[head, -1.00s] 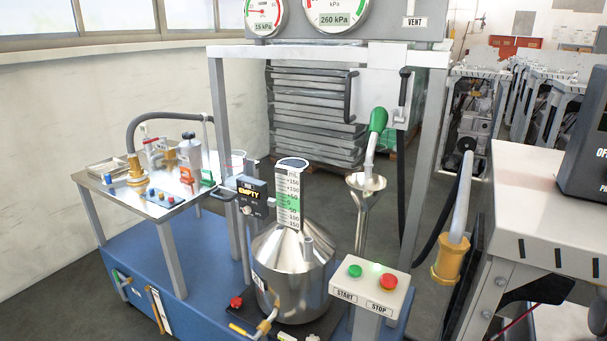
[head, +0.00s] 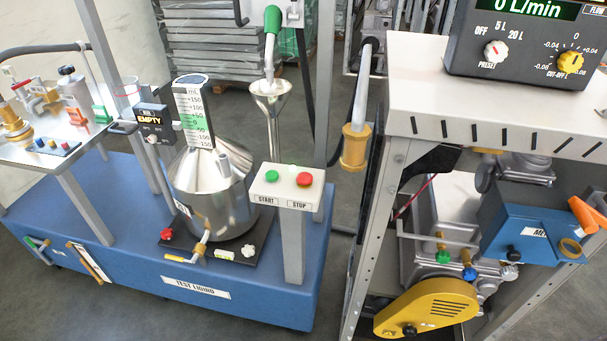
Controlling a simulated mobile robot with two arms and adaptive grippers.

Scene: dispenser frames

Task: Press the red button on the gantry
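The red button (head: 305,179) is a round STOP button on the right half of a white control box (head: 287,188). A green START button (head: 272,175) sits to its left. The box stands on a grey post (head: 292,245) at the front right corner of the blue base of the gantry (head: 150,250), beside a steel vessel (head: 208,195). Neither of my grippers shows in the head view.
A dispenser frame (head: 400,160) with a light top stands close on the right, carrying a dark flow meter (head: 520,40). A yellow nozzle (head: 354,147) hangs at its left side. Grey floor shows in the gap between it and the gantry base.

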